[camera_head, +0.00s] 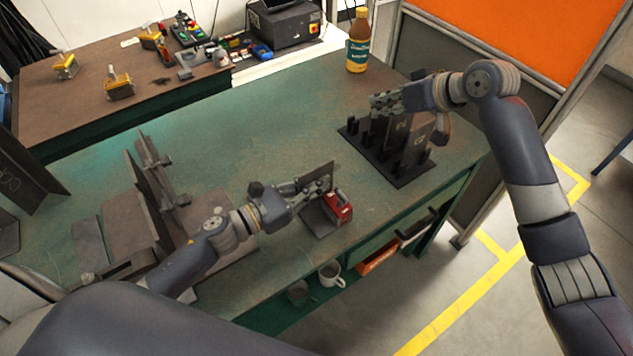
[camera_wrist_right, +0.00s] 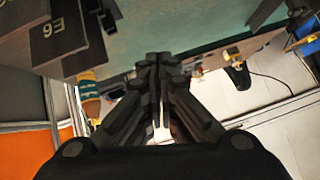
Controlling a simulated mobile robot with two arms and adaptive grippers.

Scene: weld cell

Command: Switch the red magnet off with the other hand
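The red magnet (camera_head: 340,206) sits on the green table near its front edge, against a dark flat plate (camera_head: 318,218). A brown upright plate (camera_head: 317,170) stands just behind it. My left gripper (camera_head: 322,186) is beside the magnet, its fingers closed at the upright plate's lower part; the far finger is partly hidden. My right gripper (camera_head: 385,103) is well behind and right of the magnet, above a black rack. In the right wrist view its fingertips (camera_wrist_right: 158,60) meet with nothing seen between them. The magnet does not show in that view.
The black rack (camera_head: 403,178) holds upright marked plates, one also in the right wrist view (camera_wrist_right: 60,35). A bottle (camera_head: 357,45) stands at the table's far edge. A steel fixture (camera_head: 150,185) stands left. Mugs (camera_head: 330,274) sit below the front edge. The table's middle is clear.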

